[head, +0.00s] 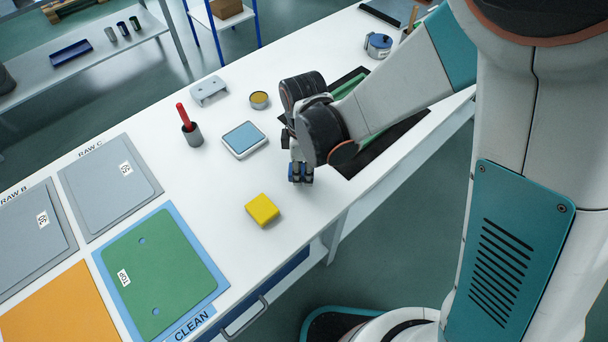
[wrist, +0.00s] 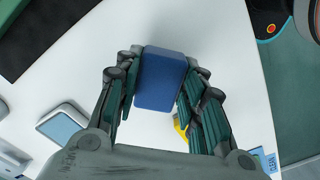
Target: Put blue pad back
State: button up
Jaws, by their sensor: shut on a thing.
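My gripper (head: 300,176) is shut on a dark blue pad (wrist: 162,82), which sits between the fingers in the wrist view. In the head view the gripper points down over the white table, and its fingers hide most of the pad. I cannot tell whether the pad touches the table. A shallow white tray (head: 232,153) with a light blue face lies to the left of the gripper; it also shows at lower left in the wrist view (wrist: 43,128). A yellow pad (head: 262,210) lies on the table, in front and left of the gripper.
A dark cup with a red-handled tool (head: 191,132), a small round tin (head: 259,100) and a grey bracket (head: 209,90) stand farther back. A green panel (head: 160,262) on the CLEAN mat and grey panels lie left. A black mat (head: 408,127) lies beneath my arm.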

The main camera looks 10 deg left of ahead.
aim_at(303, 169)
jog(key=shift+f+b, duration=1.05)
jog(key=shift+f, duration=0.8)
jog(key=shift+f, duration=0.2)
jog(key=o, duration=1.2)
jog(key=shift+r, duration=0.2)
notch_tip(303, 169, up, 12)
jog(key=p, duration=0.4)
